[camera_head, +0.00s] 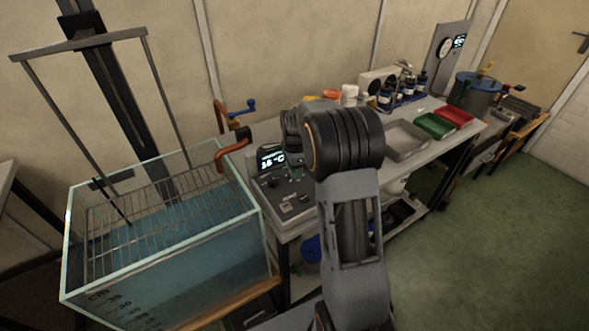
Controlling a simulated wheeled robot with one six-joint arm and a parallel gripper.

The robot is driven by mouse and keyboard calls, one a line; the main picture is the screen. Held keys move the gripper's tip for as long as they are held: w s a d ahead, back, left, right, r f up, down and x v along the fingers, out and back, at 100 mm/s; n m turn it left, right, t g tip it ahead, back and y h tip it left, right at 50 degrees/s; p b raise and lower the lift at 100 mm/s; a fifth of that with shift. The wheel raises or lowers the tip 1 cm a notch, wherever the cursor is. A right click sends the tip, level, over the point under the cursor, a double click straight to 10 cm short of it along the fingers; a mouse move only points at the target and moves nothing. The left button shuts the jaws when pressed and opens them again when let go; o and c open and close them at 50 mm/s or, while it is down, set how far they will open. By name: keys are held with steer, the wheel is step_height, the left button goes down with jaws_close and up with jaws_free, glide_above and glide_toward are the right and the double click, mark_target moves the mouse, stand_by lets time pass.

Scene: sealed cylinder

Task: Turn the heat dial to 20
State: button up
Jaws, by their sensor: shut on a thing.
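The control panel (285,208) lies on the near end of the bench, beside the water tank. Its small display (271,158) shows a temperature that looks like 16 °C, though the digits are small. My gripper (293,165) points down at the back of the panel, right of the display. It is shut, apparently on the heat dial, which the gripper and my wrist mostly hide; I cannot read the dial's marks. Small dark knobs and switches show on the panel's front part.
A glass water tank (165,262) with a wire rack (150,205) stands at left. An orange pipe (232,150) with a blue-handled valve is behind the panel. Bottles, a grey tray (407,140), a green tray (434,126) and a red tray (455,116) occupy the bench. Green floor at right is clear.

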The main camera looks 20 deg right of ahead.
steer(key=o, duration=0.9)
steer(key=shift+o, duration=0.2)
steer(key=shift+r, duration=0.1)
step_height(320, 180, up, 14)
steer(key=shift+f, duration=0.2)
stand_by(0.3)
